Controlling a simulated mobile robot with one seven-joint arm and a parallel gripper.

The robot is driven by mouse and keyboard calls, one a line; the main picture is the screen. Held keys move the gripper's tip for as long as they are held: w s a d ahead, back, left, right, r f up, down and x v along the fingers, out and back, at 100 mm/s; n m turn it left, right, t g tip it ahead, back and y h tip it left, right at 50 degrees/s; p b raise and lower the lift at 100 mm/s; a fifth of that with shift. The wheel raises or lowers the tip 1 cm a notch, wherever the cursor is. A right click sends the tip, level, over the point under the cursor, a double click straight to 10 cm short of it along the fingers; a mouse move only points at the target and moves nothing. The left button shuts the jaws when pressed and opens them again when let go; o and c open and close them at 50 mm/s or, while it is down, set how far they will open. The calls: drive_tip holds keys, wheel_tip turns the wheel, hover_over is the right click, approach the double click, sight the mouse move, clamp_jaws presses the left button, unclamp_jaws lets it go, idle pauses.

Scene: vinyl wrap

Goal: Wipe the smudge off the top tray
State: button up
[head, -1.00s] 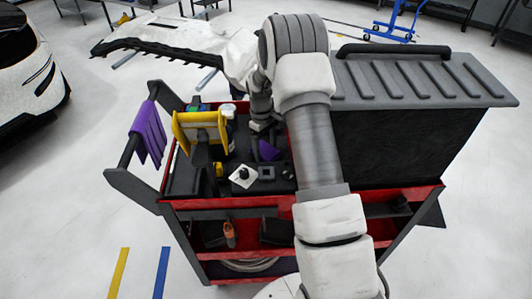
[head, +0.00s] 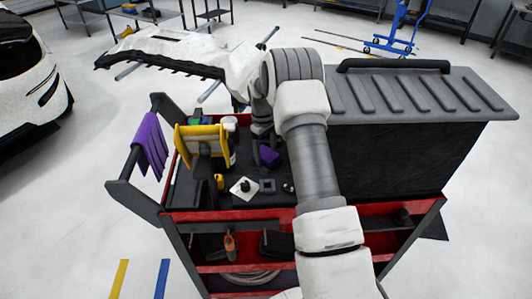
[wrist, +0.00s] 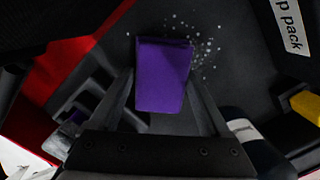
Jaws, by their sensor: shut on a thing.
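My gripper (wrist: 162,100) is shut on a folded purple cloth (wrist: 163,76). The cloth is at the black top tray (wrist: 232,85) of the red cart; I cannot tell how firmly it touches. The smudge (wrist: 208,48), a scatter of pale spots, shows beyond and to the right of the cloth in the wrist view. The cloth may cover part of it. In the head view the held cloth (head: 268,155) shows left of my arm, and the smudge cannot be made out.
Another purple cloth (head: 150,145) hangs on the cart handle. A large grey ridged case (head: 420,95) stands at right.

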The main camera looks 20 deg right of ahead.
sight(267, 168)
drive_tip(key=shift+s+a+f, duration=0.1)
drive_tip(key=shift+s+a, duration=0.25)
drive_tip(key=shift+s, duration=0.8)
drive_tip(key=shift+s+a+r, duration=0.1)
drive_tip(key=shift+s+a, duration=0.3)
drive_tip(key=shift+s, duration=0.8)
drive_tip(key=shift+s+a+f, duration=0.1)
drive_tip(key=shift+s+a, duration=0.25)
drive_tip(key=shift+s, duration=0.8)
drive_tip(key=shift+r+p, duration=1.9)
drive_tip(key=shift+r, duration=1.15)
drive_tip(key=shift+r, duration=0.1)
wheel_tip(267, 168, up, 3)
drive_tip(key=shift+f+p, duration=0.1)
drive_tip(key=shift+p, duration=0.9)
drive_tip(key=shift+w, duration=0.1)
